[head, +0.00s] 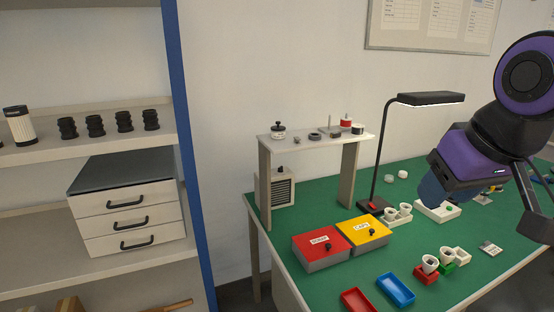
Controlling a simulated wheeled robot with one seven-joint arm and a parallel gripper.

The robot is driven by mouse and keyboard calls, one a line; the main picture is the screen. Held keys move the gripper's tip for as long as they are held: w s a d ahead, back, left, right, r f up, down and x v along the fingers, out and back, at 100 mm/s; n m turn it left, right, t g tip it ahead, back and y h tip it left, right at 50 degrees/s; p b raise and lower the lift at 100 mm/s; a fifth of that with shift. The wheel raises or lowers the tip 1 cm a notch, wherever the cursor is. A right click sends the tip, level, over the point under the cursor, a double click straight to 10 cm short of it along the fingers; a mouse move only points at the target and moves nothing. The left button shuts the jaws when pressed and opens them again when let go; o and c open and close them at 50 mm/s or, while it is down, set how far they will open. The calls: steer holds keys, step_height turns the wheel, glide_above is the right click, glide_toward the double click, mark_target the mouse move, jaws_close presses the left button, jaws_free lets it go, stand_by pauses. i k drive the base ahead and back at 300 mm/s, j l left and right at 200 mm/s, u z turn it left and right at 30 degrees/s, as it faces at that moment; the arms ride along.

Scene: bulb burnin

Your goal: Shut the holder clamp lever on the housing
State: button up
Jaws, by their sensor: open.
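I cannot make out a clamp lever anywhere in the head view. No housing can be picked out for certain. Small parts with yellow on them (494,189) lie at the far right of the green table (300,221), partly hidden by my arm. My gripper (432,191) is at the lower end of my purple and black arm, over the right part of the table near a white tray (438,212). It is open, though the gap between its fingers is hard to see. It holds nothing that I can see.
A red box (318,242) and a yellow box (360,226) stand beside a raised shelf (262,190). A desk lamp (378,150) rises behind. Blue (396,290) and red (357,300) trays and small cup holders (426,276) stand in front. A vented box (283,192) sits under the shelf.

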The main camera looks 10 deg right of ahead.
mark_target(486, 195)
steer(key=l+u, duration=0.4)
steer(key=l, duration=2.25)
steer(key=i+l+z, duration=0.1)
steer(key=l, duration=2.25)
